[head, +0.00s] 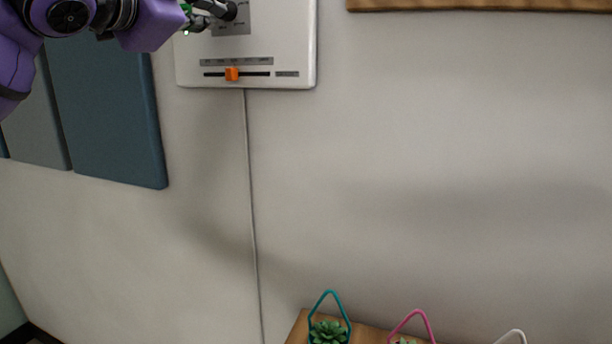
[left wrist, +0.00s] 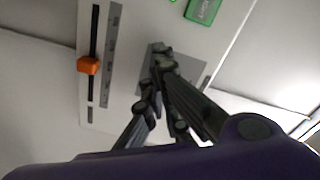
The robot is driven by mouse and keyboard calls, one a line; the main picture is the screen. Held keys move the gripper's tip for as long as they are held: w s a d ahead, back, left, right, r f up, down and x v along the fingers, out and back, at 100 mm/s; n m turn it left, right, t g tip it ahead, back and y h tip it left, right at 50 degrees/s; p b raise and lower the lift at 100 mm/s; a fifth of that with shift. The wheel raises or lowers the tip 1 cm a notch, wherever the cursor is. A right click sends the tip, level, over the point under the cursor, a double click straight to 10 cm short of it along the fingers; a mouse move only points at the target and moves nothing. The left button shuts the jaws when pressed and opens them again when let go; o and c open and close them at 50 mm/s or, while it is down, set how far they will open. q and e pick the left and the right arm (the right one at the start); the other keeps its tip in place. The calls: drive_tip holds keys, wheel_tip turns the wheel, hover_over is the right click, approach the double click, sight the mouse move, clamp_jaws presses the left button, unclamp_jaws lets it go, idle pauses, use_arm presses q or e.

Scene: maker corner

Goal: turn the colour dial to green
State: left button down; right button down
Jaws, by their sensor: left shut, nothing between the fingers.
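A white control panel (head: 300,50) hangs on the wall at the top of the head view, cut off by the frame. It also fills the middle of the left wrist view (left wrist: 135,25). A grey plate (head: 232,28) on it shows again in the left wrist view (left wrist: 205,75). My left gripper (head: 226,10) is shut and empty, with its fingertips in front of this plate (left wrist: 158,62). The colour dial cannot be made out apart from the dark fingers, so its setting and any contact are hidden. My right gripper is out of view.
An orange slider (head: 232,74) sits in a slot below the plate (left wrist: 88,66). A green part with lettering (left wrist: 202,10) is on the panel. A cable hangs below. Blue wall panels (head: 105,115) are at left, a wooden edge (head: 480,5) at upper right, a plant shelf (head: 300,328) below.

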use_arm(q)
drive_tip(key=shift+r, duration=0.1)
drive_tip(key=shift+w+a+r, duration=0.1)
drive_tip(key=shift+a+r, duration=0.2)
drive_tip(key=shift+r, duration=0.6)
drive_tip(key=shift+w+a, duration=0.15)
drive_tip(key=shift+a, duration=0.2)
drive_tip(key=v, duration=0.5)
drive_tip(key=shift+s+a, duration=0.15)
drive_tip(key=shift+s, duration=0.1)
